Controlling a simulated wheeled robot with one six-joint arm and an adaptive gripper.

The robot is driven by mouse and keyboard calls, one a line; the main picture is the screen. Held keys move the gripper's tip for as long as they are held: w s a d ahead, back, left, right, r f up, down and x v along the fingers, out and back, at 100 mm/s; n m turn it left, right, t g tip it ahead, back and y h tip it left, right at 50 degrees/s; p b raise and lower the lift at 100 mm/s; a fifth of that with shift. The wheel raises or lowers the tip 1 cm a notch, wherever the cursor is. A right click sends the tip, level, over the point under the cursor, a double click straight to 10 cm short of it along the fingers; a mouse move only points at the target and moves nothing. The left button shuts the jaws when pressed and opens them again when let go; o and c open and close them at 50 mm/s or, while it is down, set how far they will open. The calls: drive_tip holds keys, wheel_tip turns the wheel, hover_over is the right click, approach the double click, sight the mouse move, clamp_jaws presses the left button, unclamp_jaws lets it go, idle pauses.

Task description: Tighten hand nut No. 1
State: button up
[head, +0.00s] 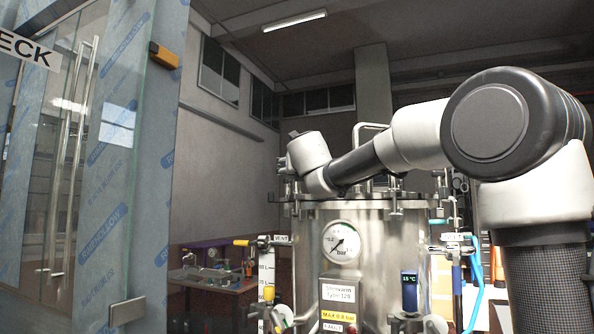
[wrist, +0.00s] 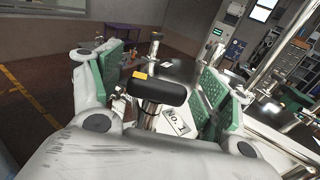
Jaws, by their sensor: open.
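Hand nut No. 1 shows in the wrist view as a black rounded bar handle (wrist: 158,92) on a shiny metal stem. A white label (wrist: 175,123) reading "No. 1" lies beside it on the metal lid. My gripper (wrist: 163,68) is open, with one green-padded finger to the left of the handle and the other to the right. Gaps show on both sides, and neither pad appears to touch it. In the head view my arm reaches over the steel vessel (head: 375,265); its gripper end is small at the vessel's far left rim, and the nut cannot be made out there.
The vessel's lid (head: 350,203) carries clamps and a bent metal pipe. A pressure gauge (head: 341,243) sits on its front. Valves with coloured handles stand at both sides. A glass door with blue-printed film (head: 110,170) stands at left. A workbench (head: 212,280) is behind.

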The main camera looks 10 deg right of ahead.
drive_tip(key=c, duration=1)
drive_tip(key=shift+c, duration=0.2)
drive_tip(key=shift+a+m+h, duration=0.1)
drive_tip(key=shift+m+h, duration=0.2)
drive_tip(key=shift+h, duration=0.2)
drive_tip(key=shift+f+h, duration=0.1)
drive_tip(key=shift+h, duration=0.3)
drive_tip(key=m+g+h, duration=0.1)
drive_tip(key=m+h, duration=0.1)
drive_tip(key=h, duration=0.1)
drive_tip(key=m+g+h, duration=0.1)
drive_tip(key=m+h, duration=0.1)
drive_tip(key=shift+a+g+h, duration=0.1)
drive_tip(key=shift+g+h, duration=0.3)
drive_tip(key=m+g+h, duration=0.5)
drive_tip(key=shift+m, duration=0.3)
